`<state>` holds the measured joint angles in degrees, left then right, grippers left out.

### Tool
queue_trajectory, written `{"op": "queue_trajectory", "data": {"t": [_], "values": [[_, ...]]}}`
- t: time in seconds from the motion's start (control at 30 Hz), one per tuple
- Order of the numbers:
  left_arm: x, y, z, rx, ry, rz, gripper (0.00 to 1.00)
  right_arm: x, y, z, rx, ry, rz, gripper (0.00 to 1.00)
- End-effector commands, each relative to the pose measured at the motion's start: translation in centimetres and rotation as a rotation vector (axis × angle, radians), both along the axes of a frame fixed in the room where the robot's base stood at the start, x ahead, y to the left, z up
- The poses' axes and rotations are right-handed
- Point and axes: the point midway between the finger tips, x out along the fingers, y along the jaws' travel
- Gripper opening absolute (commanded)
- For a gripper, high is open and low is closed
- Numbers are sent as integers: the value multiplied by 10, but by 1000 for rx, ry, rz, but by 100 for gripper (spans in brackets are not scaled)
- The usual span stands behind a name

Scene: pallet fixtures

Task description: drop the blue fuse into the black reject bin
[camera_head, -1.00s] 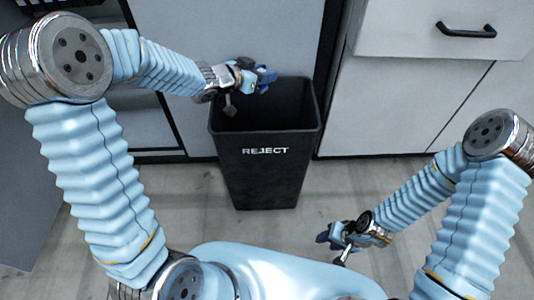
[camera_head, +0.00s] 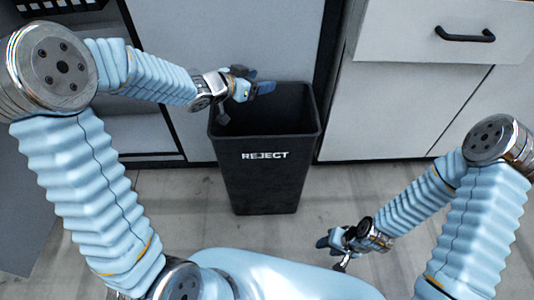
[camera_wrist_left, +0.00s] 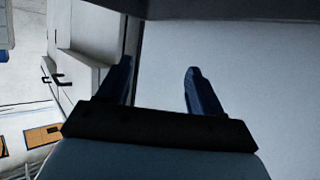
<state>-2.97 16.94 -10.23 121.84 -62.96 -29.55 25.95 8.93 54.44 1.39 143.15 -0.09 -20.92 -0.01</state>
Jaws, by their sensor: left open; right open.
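The black reject bin (camera_head: 265,183) stands upright on the floor in the head view, with its open top facing up and "REJECT" on its front. My left gripper (camera_head: 262,82) is above the rear left part of the bin's opening. In the left wrist view its two blue fingers (camera_wrist_left: 158,82) are spread apart with nothing between them. My right gripper (camera_head: 330,240) is open, low over the floor to the right of the bin. I do not see the blue fuse in any view; the bin's inside is dark and its bottom is hidden.
White cabinets (camera_head: 400,110) with a black-handled drawer (camera_head: 445,30) stand behind and right of the bin. A dark open shelf unit (camera_head: 140,125) is at the left, partly behind my left arm.

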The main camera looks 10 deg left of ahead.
Motion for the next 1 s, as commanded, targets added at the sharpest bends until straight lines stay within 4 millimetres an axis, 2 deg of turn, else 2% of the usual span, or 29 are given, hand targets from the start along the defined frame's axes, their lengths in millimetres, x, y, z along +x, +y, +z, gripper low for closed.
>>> {"op": "queue_trajectory", "data": {"t": [0.3,0.5,0.67,1.0], "values": [[-61,38,34,1,-3,3,66,-1,3,19,5,2,6,43],[-85,53,44,0,-1,1,66,-1,3,26,5,3,8,43],[-92,56,45,1,0,0,66,-1,3,26,6,3,8,43],[-92,56,45,0,0,-1,66,-1,3,26,6,3,8,43]]}}
